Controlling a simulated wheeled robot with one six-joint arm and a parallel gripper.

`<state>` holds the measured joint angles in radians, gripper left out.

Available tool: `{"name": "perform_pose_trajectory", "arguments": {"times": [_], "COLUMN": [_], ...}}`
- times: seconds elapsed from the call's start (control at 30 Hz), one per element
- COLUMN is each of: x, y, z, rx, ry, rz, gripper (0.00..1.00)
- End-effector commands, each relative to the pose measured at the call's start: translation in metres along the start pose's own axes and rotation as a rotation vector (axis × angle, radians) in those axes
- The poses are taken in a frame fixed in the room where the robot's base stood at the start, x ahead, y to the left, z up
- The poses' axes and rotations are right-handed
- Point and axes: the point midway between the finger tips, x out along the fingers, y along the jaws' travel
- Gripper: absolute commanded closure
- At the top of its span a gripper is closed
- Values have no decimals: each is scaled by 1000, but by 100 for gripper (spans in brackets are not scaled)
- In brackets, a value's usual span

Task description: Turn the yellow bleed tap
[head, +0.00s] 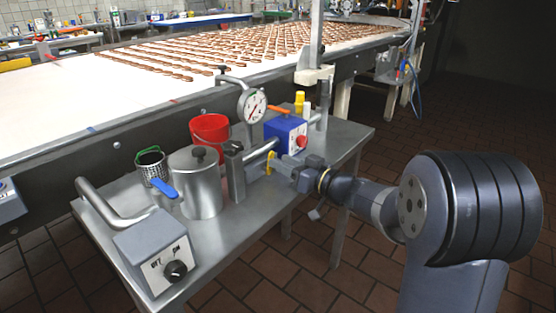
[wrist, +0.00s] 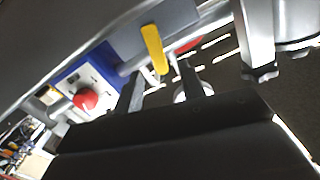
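The yellow bleed tap (head: 269,163) hangs from a grey pipe assembly at the front of the steel table. In the wrist view the yellow tap (wrist: 153,46) is a flat lever, with its free end near the gap between my fingertips. My gripper (head: 287,165) is right beside the tap in the head view. In the wrist view my gripper (wrist: 160,69) is open, with one dark finger on each side of the lever's end. I cannot tell whether either finger touches it.
A blue box (head: 285,127) with a red knob (head: 302,142) stands close behind my gripper. A pressure gauge (head: 252,106), a red bucket (head: 209,130), a steel pot (head: 194,182) and a grey switch box (head: 157,252) share the table (head: 226,235). A conveyor (head: 90,95) runs behind.

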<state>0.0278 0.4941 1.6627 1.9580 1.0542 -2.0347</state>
Motion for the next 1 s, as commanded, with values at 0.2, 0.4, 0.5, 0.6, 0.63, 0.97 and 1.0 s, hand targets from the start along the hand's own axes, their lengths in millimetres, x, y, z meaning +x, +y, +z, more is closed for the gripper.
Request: {"name": "perform_pose_trajectory", "arguments": {"times": [0.2,0.4,0.5,0.6,0.63,0.97,1.0], "x": [22,24,24,24,24,24,24], "y": [0,0,0,0,0,0,0], "z": [0,0,0,0,0,0,0], "rx": [0,1,1,1,1,1,1], "ry": [-1,0,-1,-1,-1,-1,-1], "rz": [-2,0,0,0,0,0,0], "gripper": [62,62,62,68,71,98,100]}}
